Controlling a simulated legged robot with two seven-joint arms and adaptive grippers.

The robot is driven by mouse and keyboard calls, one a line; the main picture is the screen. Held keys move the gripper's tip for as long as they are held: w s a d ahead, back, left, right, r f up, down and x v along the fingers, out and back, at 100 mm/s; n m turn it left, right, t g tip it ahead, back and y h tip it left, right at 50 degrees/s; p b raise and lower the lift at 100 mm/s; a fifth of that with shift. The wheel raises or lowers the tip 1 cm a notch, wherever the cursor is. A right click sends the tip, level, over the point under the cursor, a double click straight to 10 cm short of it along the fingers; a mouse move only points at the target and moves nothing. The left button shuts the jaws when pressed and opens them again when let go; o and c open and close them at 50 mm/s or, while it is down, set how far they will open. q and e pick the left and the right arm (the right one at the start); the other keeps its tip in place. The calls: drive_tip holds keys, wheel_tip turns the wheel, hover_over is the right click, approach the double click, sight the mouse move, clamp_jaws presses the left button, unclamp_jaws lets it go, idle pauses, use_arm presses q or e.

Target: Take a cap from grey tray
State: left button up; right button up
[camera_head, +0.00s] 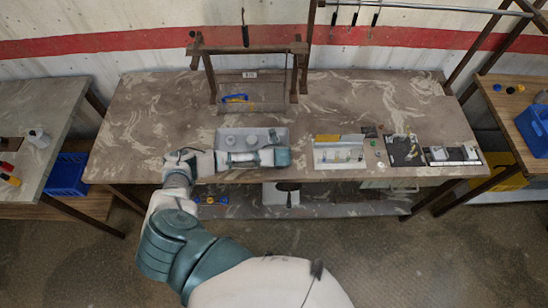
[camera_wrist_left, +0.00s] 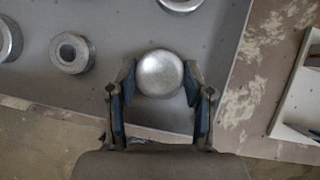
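The grey tray (camera_head: 222,132) lies on the long table in the head view, with several pale round parts in it. It fills much of the left wrist view (camera_wrist_left: 110,98). There a round silver cap (camera_wrist_left: 159,73) sits near the tray's edge. My left gripper (camera_wrist_left: 160,70) has one finger on each side of this cap, open, with narrow gaps visible beside it. Firm contact is not visible. In the head view my left wrist covers the tray's front edge and hides the fingers. My right gripper is in neither view.
Ring-shaped parts (camera_wrist_left: 71,53) lie left of the cap. In the head view, a white tray (camera_head: 339,152) stands right of the grey tray, with dark plates (camera_head: 404,150) beyond. A wooden frame (camera_head: 208,76) with a blue-handled tool stands behind. Open tabletop lies left.

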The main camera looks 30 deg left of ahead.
use_arm(q)
drive_tip(key=shift+c, duration=0.5)
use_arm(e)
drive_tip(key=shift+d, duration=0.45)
